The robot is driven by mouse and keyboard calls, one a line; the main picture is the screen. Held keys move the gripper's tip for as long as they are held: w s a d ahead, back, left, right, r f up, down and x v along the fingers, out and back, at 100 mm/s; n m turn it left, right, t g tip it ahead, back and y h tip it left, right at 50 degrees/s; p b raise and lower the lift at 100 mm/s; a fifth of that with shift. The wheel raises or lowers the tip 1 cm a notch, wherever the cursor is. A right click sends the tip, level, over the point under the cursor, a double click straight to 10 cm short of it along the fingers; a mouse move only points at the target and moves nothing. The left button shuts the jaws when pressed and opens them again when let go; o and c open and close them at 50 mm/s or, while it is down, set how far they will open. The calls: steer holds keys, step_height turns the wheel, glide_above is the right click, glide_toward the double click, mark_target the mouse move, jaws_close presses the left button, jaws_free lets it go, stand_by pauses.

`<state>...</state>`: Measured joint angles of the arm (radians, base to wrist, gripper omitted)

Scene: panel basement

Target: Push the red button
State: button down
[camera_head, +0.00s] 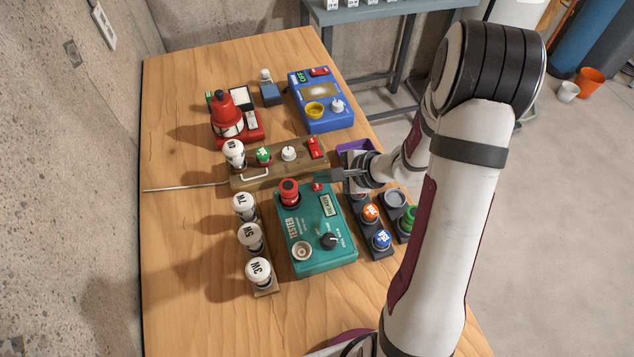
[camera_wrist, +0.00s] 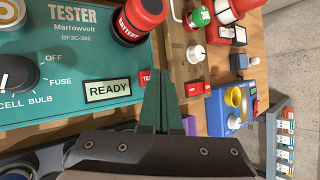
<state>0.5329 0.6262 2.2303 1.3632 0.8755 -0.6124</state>
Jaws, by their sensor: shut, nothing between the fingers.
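The teal tester box (camera_head: 312,255) stands on the wooden table, with a READY display (camera_wrist: 108,90) and a dial knob (camera_head: 328,241). Its small red button (camera_head: 318,187) sits at the box's far edge. In the wrist view the red button (camera_wrist: 147,77), lettered "TES", is partly hidden behind my fingers. My gripper (camera_head: 321,175) is shut and empty, its tips beside or just above the button. In the wrist view the closed fingers (camera_wrist: 161,72) reach past the button's right side. I cannot tell whether they touch it.
A red battery (camera_head: 289,191) stands upright on the tester's far left corner. A wooden board (camera_head: 240,180) with bulbs and a red switch lies just beyond. Numbered bulbs (camera_head: 251,238) stand left, dark holders (camera_head: 376,251) right. A blue box (camera_head: 322,115) stands farther back.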

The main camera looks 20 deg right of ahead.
mark_target(322, 186)
steer(key=shift+f, duration=0.55)
stand_by(0.6)
steer(key=shift+r, duration=0.9)
steer(key=shift+r, duration=2.5)
